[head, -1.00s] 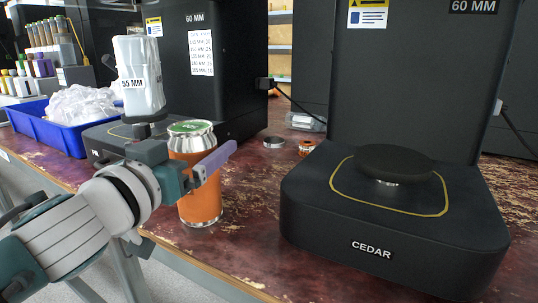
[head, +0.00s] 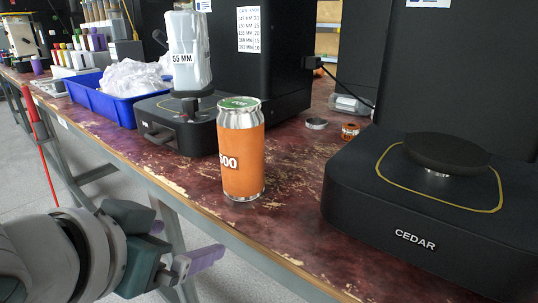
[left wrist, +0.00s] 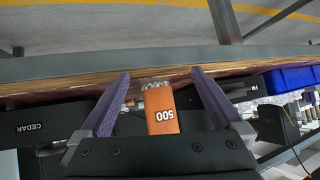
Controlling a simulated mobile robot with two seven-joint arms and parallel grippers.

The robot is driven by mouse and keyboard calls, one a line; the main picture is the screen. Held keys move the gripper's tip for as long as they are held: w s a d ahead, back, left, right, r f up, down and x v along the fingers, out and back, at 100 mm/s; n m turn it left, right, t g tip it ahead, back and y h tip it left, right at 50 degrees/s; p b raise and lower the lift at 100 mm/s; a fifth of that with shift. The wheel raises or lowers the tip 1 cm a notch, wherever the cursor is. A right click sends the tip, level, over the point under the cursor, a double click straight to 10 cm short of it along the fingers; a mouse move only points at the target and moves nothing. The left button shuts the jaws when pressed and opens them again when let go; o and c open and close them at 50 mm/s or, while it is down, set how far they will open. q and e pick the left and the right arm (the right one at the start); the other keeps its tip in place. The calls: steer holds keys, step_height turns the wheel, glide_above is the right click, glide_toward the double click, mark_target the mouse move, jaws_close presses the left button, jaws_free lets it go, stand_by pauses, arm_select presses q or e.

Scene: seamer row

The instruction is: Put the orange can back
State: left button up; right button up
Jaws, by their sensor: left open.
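The orange can (head: 242,155) stands upright on the worn red table, with a green-topped silver lid and a "500" label. It stands between the machine marked CEDAR and the machine with the "55 MM" part. My left gripper (head: 190,262) is low, in front of the table edge and apart from the can. In the left wrist view the can (left wrist: 160,110) shows between two spread purple fingers (left wrist: 160,105), beyond them and not held. My right gripper is not in view.
The CEDAR machine (head: 400,225) fills the right side. The "55 MM" part (head: 190,55) stands on a black machine base (head: 165,130) behind the can. A blue bin (head: 105,103) holds clear bags. A silver ring (head: 316,124) and an orange-and-silver ring (head: 350,131) lie behind. Bare table (head: 290,215) lies right of the can.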

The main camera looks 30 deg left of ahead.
arm_select(q)
steer(key=s+d+f+m+g+h, duration=0.3)
steer(key=s+d+g, duration=0.3)
steer(key=s, duration=0.4)
steer(key=shift+s+d+f+m+h, duration=0.3)
steer(key=shift+d+m, duration=0.3)
steer(key=shift+d, duration=0.3)
